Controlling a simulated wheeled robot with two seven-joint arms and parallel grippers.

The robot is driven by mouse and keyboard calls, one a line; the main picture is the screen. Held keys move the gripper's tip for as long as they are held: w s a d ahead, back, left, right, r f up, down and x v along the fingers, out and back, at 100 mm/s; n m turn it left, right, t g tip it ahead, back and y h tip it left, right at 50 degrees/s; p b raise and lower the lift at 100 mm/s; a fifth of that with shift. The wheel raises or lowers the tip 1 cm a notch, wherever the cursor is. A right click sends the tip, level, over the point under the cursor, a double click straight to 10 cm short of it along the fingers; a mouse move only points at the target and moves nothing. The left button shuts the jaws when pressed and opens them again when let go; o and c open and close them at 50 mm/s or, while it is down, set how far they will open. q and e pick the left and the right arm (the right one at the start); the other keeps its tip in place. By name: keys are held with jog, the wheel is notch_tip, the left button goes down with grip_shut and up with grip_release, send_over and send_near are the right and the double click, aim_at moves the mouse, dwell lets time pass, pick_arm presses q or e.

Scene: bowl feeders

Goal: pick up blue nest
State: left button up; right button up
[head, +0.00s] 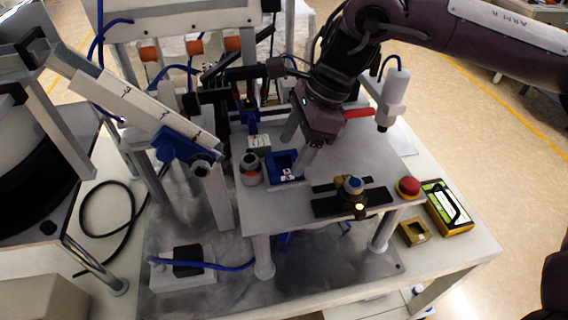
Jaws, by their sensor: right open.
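The blue nest (272,167), a small square blue frame, sits on the raised light-grey plate (345,150) in the middle of the head view. A small whitish part (288,175) shows at its front right corner. My right gripper (295,156) comes down from the upper right. Its fingers are apart, one behind the nest and one at its right side. The right finger hides part of the nest, and I cannot tell whether either finger touches it. My left gripper is not in view.
A round grey part with an orange band (251,170) stands close left of the nest. A black fixture (375,197), a red button (408,187) and a yellow-black box (447,207) are at the right. A white feeder rail (135,105) slopes in from the left.

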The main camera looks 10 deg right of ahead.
aim_at(281, 167)
jog(key=x, duration=0.3)
jog(key=shift+w+a, duration=0.15)
jog(key=shift+w, duration=0.05)
jog(key=shift+s, duration=0.1)
jog(key=shift+c, duration=0.5)
jog(key=c, duration=0.7)
jog(key=shift+c, duration=0.4)
jog(key=shift+r, duration=0.1)
